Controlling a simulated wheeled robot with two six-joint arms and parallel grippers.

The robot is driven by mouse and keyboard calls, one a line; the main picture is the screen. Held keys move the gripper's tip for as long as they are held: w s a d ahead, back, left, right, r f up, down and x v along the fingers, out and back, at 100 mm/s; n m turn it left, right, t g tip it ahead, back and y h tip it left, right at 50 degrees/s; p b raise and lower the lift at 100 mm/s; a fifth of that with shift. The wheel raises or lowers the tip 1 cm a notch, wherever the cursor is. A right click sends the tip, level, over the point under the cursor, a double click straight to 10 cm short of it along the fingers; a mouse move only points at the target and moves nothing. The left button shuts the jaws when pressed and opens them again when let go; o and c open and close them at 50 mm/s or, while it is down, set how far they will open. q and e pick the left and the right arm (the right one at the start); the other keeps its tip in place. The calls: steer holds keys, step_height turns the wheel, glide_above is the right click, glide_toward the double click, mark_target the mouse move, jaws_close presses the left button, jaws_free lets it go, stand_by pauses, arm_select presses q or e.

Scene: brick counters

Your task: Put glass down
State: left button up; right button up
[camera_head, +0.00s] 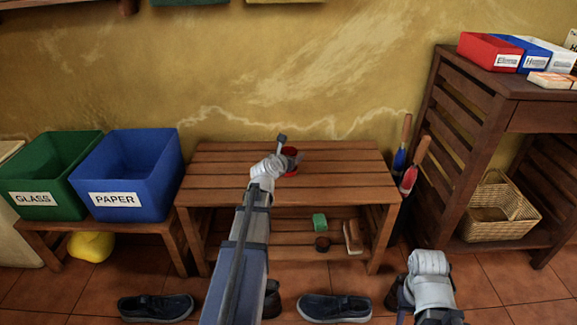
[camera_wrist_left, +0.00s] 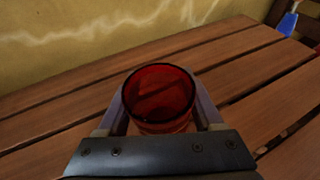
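The red, see-through glass (camera_wrist_left: 160,98) stands upright between the two fingers of my left gripper (camera_wrist_left: 162,112) in the left wrist view. The fingers lie close along both sides of it, and it looks held. In the head view the glass (camera_head: 291,158) shows partly behind my left gripper (camera_head: 284,150), over the rear part of the slatted wooden bench (camera_head: 345,185). I cannot tell whether its base touches the slats. Part of my right arm shows at the lower right of the head view, but its fingers do not.
The bench top around the glass is clear. Green GLASS (camera_head: 33,199) and blue PAPER (camera_head: 115,199) bins stand to the left. Shoes (camera_head: 335,308) lie on the floor.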

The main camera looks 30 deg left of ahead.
arm_select(q)
jaws_close()
stand_by(0.3)
steer(key=shift+r, duration=0.1)
step_height(320, 180, up, 10)
steer(key=p, duration=1)
step_height(320, 180, up, 45)
steer(key=p, duration=4.5)
steer(key=shift+w+d, duration=0.1)
